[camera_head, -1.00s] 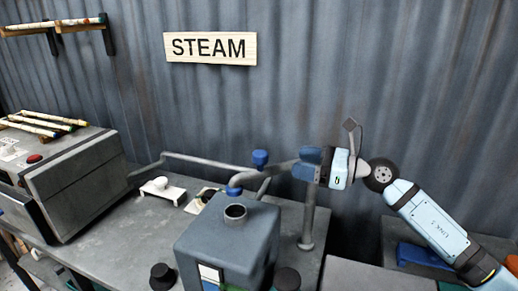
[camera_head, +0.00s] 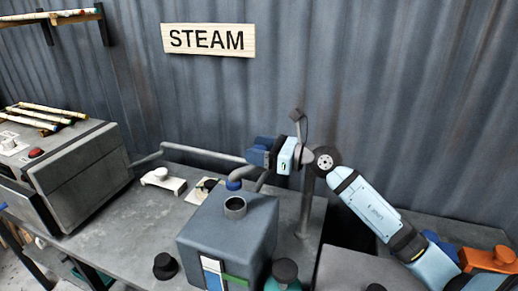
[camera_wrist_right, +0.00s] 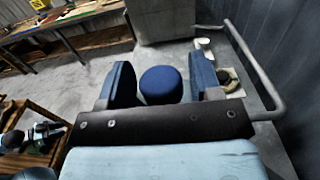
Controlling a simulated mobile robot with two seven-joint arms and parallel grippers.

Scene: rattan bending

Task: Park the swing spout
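The swing spout (camera_head: 243,174) is a grey pipe reaching left from an upright post (camera_head: 306,205). Its blue-collared end (camera_head: 234,184) hangs just behind the round filler neck (camera_head: 235,206) of the grey tank (camera_head: 225,240). My right gripper (camera_head: 262,152) is at the spout's arm, covering its blue knob in the head view. In the right wrist view the round blue knob (camera_wrist_right: 160,85) sits between the two blue fingers of my right gripper (camera_wrist_right: 160,70). The fingers are apart, with a narrow gap on the knob's right side. My left gripper is out of view.
A grey steam box (camera_head: 80,170) with a red button (camera_head: 36,153) stands at the left, poles on top. A pipe (camera_head: 200,152) runs along the wall. A white fixture (camera_head: 163,180) and a dark knob (camera_head: 165,266) are on the bench.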

